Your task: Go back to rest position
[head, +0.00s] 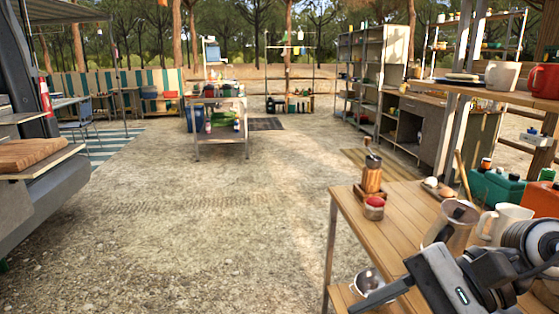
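My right arm comes in at the lower right, and its dark gripper (385,292) is over the front of the near wooden table (385,222). One finger points left past the table's edge. The gap between the fingers is not clear, and I see nothing held in it. My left gripper is not in view.
On the near table are a jar with a red lid (374,208), a wooden-bodied grinder (372,175), a metal jug (452,222) and a white mug (505,222). A metal bowl (368,281) sits below. The van tailgate (45,205) is left. Open gravel (220,220) lies between.

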